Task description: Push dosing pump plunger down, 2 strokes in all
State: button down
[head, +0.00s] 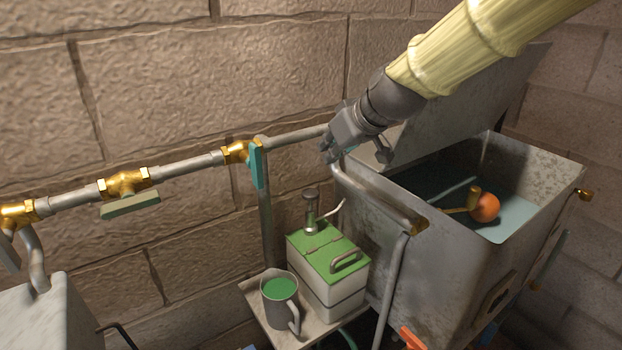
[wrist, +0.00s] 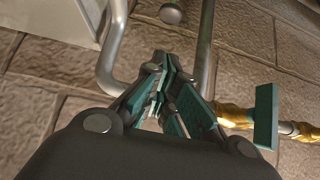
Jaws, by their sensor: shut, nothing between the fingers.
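The dosing pump is a white box with a green lid (head: 330,251), standing on a small shelf beside the metal tank. Its plunger (head: 311,208) is an upright metal stem with a dark round knob, rising from the lid's back left part. The knob stands clear above the collar. My gripper (head: 328,155) is shut and empty, above and slightly right of the plunger in the head view, apart from it. In the wrist view my gripper (wrist: 168,100) shows its teal-padded fingers together.
A grey mug (head: 281,304) with green contents stands on the shelf (head: 257,307) left of the pump. The open metal tank (head: 440,255) holds an orange float (head: 485,207). A wall pipe with brass fittings and a teal valve handle (head: 257,165) runs left of my gripper.

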jog(key=p, duration=0.3)
send_over(311, 193)
notch_tip(311, 193, down, 7)
jog(key=shift+f, duration=0.1)
jog(key=shift+f+p, duration=0.8)
jog(key=shift+f, duration=0.8)
jog(key=shift+f+b, duration=1.35)
jog(key=shift+f, duration=0.65)
jog(key=shift+r, duration=0.1)
